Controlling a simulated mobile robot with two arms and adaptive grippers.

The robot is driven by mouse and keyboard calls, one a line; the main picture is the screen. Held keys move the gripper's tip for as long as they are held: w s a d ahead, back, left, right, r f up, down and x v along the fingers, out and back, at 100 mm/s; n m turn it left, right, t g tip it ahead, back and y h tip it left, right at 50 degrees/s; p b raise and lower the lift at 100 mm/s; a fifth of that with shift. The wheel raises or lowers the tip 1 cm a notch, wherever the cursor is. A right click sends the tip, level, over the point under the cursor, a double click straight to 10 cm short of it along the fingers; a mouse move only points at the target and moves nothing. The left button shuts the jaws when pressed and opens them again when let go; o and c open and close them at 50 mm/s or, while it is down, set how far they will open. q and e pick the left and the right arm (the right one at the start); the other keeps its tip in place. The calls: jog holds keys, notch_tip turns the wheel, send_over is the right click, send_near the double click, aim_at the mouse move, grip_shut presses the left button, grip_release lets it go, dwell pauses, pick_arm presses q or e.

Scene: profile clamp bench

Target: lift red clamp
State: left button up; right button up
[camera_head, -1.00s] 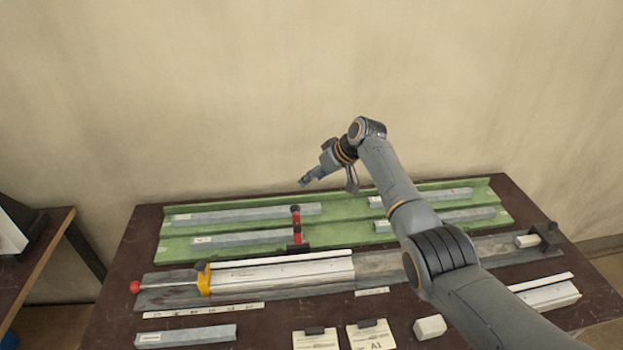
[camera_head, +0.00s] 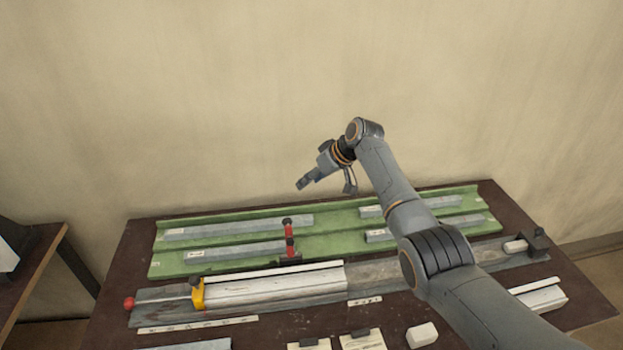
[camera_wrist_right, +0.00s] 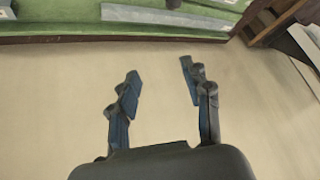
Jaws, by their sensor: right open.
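The red clamp (camera_head: 289,240) stands upright near the middle of the bench, with a red post and dark ends. It is at the front edge of the green tray, behind the pale profile. My right gripper (camera_head: 303,184) is in the air above and behind the clamp, apart from it. In the right wrist view my right gripper (camera_wrist_right: 160,88) is open, with nothing between its fingers and the plain wall behind them. The clamp does not show clearly in that view. My left gripper is not in view.
A green tray (camera_head: 335,237) holds several grey bars. In front lies a long pale profile (camera_head: 270,288) with a yellow stop (camera_head: 197,294) and a red knob (camera_head: 129,303). A white block (camera_head: 421,335) sits near the front. My right arm crosses the bench's right side.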

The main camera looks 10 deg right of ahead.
jog(key=v, duration=1.2)
